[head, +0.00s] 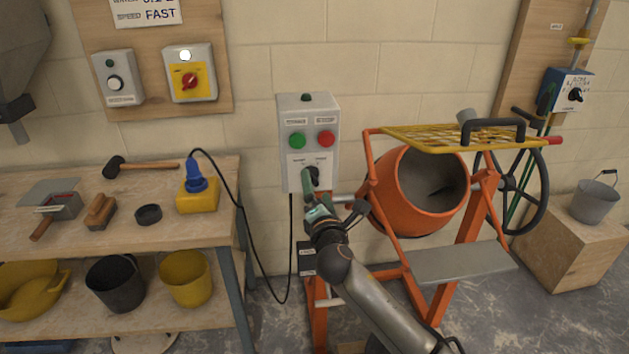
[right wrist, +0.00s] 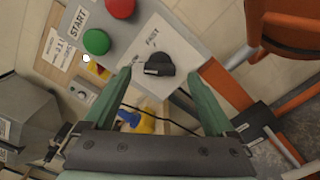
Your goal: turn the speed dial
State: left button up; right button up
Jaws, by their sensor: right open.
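The speed dial is a black knob (head: 313,174) on the lower white panel of a grey control box (head: 286,160). In the right wrist view the knob (right wrist: 158,65) sits by slow and fast lettering, below a green button (right wrist: 97,41) and a red button (right wrist: 120,7). My right gripper (head: 309,190) is in front of the lower panel. In the right wrist view its green fingers (right wrist: 159,76) are spread, with the knob between and just beyond the tips. I cannot tell whether they touch it. My left gripper is not in view.
An orange mixer drum (head: 388,190) with a yellow grate (head: 440,138) stands right of the box. A workbench (head: 120,225) with tools is at left, and a black cable (head: 246,225) hangs from it. A wall sign (head: 150,12) reads speed fast.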

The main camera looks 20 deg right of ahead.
aim_at(314, 179)
jog(key=shift+x, duration=2.05)
jog(key=shift+c, duration=0.4)
jog(key=c, duration=1.3)
